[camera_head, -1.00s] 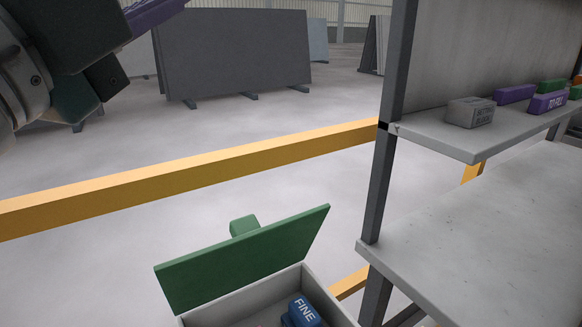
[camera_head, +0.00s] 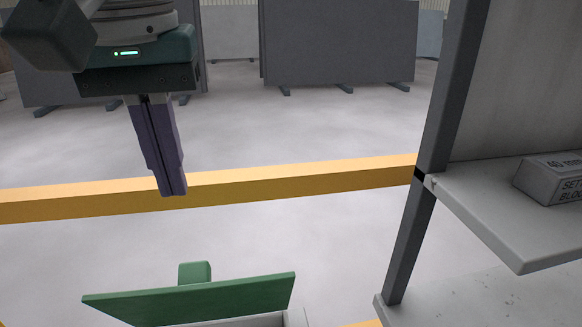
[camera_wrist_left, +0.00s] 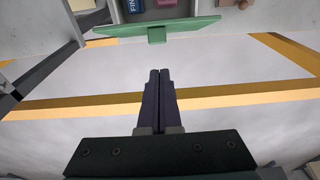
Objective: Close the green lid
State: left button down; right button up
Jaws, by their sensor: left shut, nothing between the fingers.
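The green lid (camera_head: 190,300) stands open and tilted at the bottom of the head view, with a green block-shaped handle (camera_head: 194,272) on its far side. Below it a bit of the grey box (camera_head: 295,318) shows. In the left wrist view the lid (camera_wrist_left: 190,28) runs along the top, and the box behind it holds a blue block (camera_wrist_left: 131,5) and a pink one (camera_wrist_left: 166,3). My left gripper (camera_head: 174,193) points down above the floor beyond the lid, shut and empty, apart from the lid. It also shows in the left wrist view (camera_wrist_left: 159,72). My right gripper is not in view.
A grey shelf (camera_head: 470,215) with a dark post (camera_head: 440,130) stands at the right, holding a grey block (camera_head: 555,178). Dark slabs (camera_head: 340,40) stand further back. The floor between is clear.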

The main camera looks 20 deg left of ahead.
aim_at(204, 294)
pick_arm(q)
notch_tip(204, 294, down, 9)
jog(key=p, duration=0.1)
jog(key=shift+w+a+f, duration=0.15)
jog(key=shift+w+a, duration=0.15)
jog(key=shift+w, duration=0.1)
